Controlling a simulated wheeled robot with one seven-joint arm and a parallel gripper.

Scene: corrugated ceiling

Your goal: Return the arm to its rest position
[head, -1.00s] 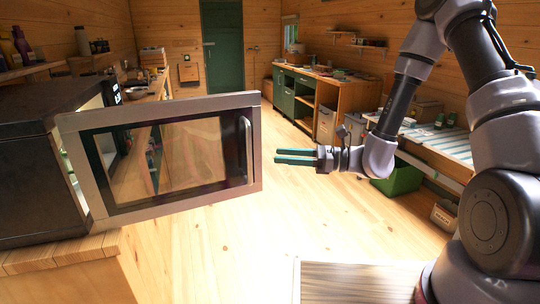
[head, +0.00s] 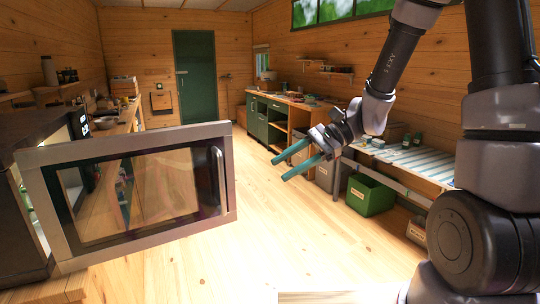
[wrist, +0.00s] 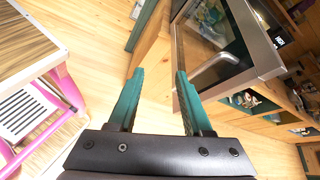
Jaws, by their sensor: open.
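My gripper (head: 297,160) is open and empty in the head view. Its two teal fingers are apart and point down and to the left, in the air to the right of the microwave door. In the wrist view my gripper (wrist: 158,85) also shows nothing between its fingers. The microwave door (head: 140,247) stands swung open on the left, with its handle (head: 220,178) at its right edge. A clear gap lies between the fingers and the handle. The door also shows in the wrist view (wrist: 256,38).
The dark microwave body (head: 15,240) sits on a wooden counter at the left. A green bin (head: 370,196) stands under a bench (head: 410,160) at the right. Green cabinets (head: 257,122) are farther back. The wooden floor (head: 255,240) in the middle is clear.

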